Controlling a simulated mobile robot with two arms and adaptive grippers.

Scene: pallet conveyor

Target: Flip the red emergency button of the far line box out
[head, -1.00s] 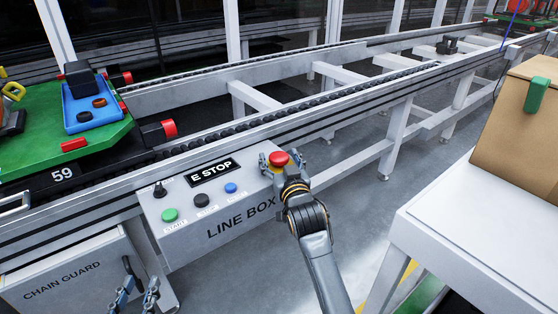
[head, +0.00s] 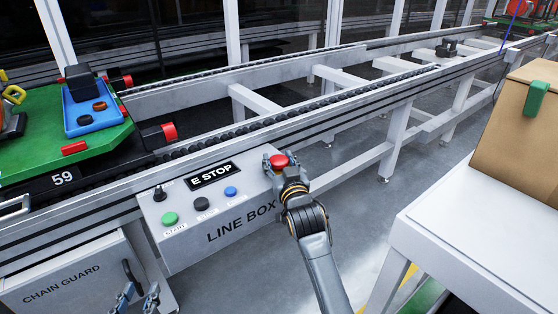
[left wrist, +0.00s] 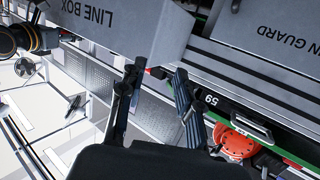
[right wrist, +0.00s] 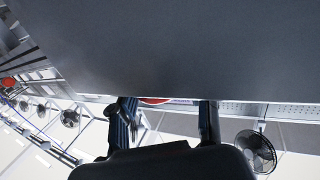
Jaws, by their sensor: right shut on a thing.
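The grey line box (head: 225,228) hangs on the near side of the conveyor, with an E STOP label (head: 214,174). Its red emergency button (head: 279,160) is at the right end of the box top. My right gripper (head: 281,168) is shut on this button from the near side. In the right wrist view a sliver of the red button (right wrist: 155,100) shows between the fingers, and the box face fills the upper part. My left gripper (head: 138,292) is low in front of the chain guard box, open and empty; its parted fingers show in the left wrist view (left wrist: 157,72).
Green (head: 170,218), black (head: 202,202) and blue (head: 231,191) buttons and a black switch (head: 160,193) share the box top. A green pallet (head: 40,165) stands on the conveyor at left. A white table (head: 450,250) with a cardboard box (head: 520,135) is at right.

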